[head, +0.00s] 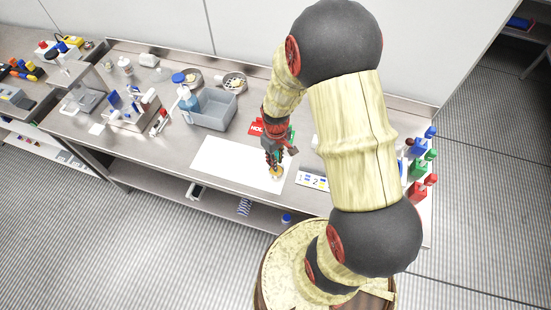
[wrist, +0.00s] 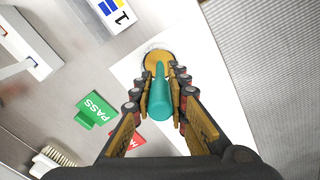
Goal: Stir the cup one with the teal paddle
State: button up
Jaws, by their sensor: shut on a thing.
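My gripper (head: 273,156) is shut on the teal paddle (wrist: 160,100), whose handle runs between the fingers in the wrist view. The paddle points down toward a small round cup (wrist: 155,63) with yellow-brown contents and a pale rim. The cup also shows under the gripper in the head view (head: 277,173), near the right end of a white sheet (head: 232,160). The paddle's lower end overlaps the cup's contents in the wrist view; I cannot tell how deep it is. A number card (head: 311,180) marked 1 and 2 lies right of the cup.
A red sign (head: 256,127) stands behind the gripper and a green PASS sign (wrist: 97,108) is nearby. A grey bin (head: 211,110) and blue bottle (head: 187,101) are to the left. Red, green and blue items (head: 418,166) line the right end. The white sheet's left part is clear.

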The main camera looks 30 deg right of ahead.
dwell(0.4)
jog(key=shift+r+p, duration=3.95)
jog(key=shift+r, duration=1.7)
